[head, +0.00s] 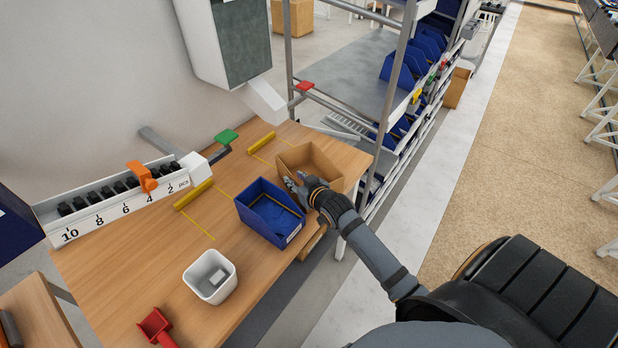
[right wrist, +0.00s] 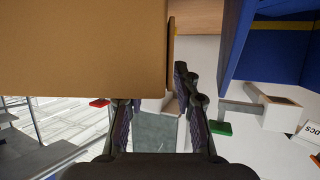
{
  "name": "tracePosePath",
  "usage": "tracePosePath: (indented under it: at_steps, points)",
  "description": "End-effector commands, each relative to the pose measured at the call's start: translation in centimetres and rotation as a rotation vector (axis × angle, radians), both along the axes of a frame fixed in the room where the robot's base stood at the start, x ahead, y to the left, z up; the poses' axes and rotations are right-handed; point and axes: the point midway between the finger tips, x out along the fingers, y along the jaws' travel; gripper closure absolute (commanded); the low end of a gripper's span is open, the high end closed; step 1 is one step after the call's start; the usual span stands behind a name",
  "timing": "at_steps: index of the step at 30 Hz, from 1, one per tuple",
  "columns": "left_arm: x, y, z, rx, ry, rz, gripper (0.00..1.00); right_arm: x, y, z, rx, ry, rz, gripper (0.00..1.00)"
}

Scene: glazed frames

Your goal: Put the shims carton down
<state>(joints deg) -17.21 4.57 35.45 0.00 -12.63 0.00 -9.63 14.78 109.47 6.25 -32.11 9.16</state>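The shims carton (head: 325,160), an open-topped brown box, is at the far right corner of the bench. I cannot tell from the head view whether its base touches the bench. My right gripper (head: 297,181) is at the carton's near left corner. In the right wrist view the carton (right wrist: 80,50) fills the upper left and hides the tip of one finger. The other finger is beside the carton's edge, and the fingers of my right gripper (right wrist: 155,90) stand well apart, with a gap between them. My left gripper is not in view.
A blue bin (head: 250,220) stands close beside the carton, nearer me. A white tub (head: 210,275) and a red scoop (head: 157,325) are further along the bench (head: 130,270). A numbered rail (head: 110,203) lines the back. A metal rack stands beyond the right end.

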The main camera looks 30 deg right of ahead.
Motion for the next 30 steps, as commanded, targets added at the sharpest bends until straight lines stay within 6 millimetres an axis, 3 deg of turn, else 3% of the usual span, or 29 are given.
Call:
tracePosePath:
  at_steps: [5, 12, 19, 30]
  points:
    - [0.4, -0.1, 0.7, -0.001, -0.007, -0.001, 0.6, 2.2, 0.0, -0.9, 0.001, -0.002, 0.0, 0.7]
    - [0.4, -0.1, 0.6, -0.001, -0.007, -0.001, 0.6, 2.4, 0.0, -1.1, -0.002, -0.001, 0.001, 0.7]
    - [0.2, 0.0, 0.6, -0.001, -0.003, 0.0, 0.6, 2.4, 0.0, -1.1, -0.001, -0.001, 0.0, 0.98]
    - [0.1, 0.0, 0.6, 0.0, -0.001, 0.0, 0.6, 2.4, 0.0, -1.2, -0.001, 0.0, 0.0, 1.0]
